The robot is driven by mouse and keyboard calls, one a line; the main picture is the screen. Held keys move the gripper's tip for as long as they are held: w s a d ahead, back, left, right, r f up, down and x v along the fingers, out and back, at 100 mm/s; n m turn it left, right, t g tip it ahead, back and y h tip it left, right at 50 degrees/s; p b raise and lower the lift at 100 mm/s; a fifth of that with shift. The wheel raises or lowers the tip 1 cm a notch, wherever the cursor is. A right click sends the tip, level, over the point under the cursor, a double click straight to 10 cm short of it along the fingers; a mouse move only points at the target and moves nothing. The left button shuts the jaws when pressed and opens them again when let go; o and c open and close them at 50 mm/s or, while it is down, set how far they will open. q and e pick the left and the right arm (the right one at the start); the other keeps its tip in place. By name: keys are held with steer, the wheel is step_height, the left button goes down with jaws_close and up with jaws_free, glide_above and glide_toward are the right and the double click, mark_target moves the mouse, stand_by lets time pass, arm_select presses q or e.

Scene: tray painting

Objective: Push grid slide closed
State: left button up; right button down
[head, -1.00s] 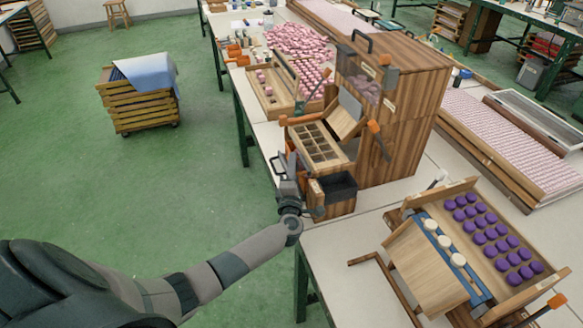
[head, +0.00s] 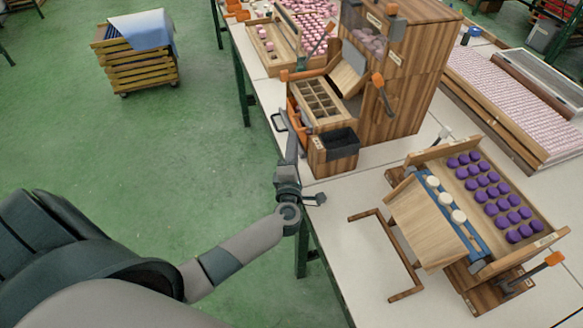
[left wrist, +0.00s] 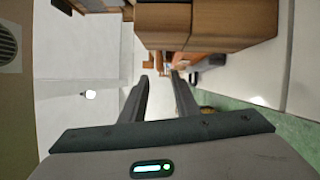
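The wooden machine (head: 395,95) stands on the white table, with an open-topped wooden grid (head: 318,100) of several small compartments at its front. A black handle (head: 279,122) sticks out at the grid's left side, with orange parts beside it. I cannot tell exactly how far the grid slide stands out. My left gripper (head: 291,145) is at the table's left edge, close to the machine's front left corner, below the handle in the picture. In the left wrist view its two fingers (left wrist: 160,78) are apart with nothing between them. My right gripper is not in view.
A wooden tray of purple pieces (head: 492,195) with a tilted board (head: 430,225) stands at the right. The green floor (head: 200,130) left of the table is free up to a slatted crate (head: 135,62).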

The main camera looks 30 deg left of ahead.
arm_select(q)
steer(key=b+v, duration=0.1)
steer(key=v, duration=0.6)
steer(key=shift+s+d, duration=0.2)
steer(key=shift+s, duration=0.1)
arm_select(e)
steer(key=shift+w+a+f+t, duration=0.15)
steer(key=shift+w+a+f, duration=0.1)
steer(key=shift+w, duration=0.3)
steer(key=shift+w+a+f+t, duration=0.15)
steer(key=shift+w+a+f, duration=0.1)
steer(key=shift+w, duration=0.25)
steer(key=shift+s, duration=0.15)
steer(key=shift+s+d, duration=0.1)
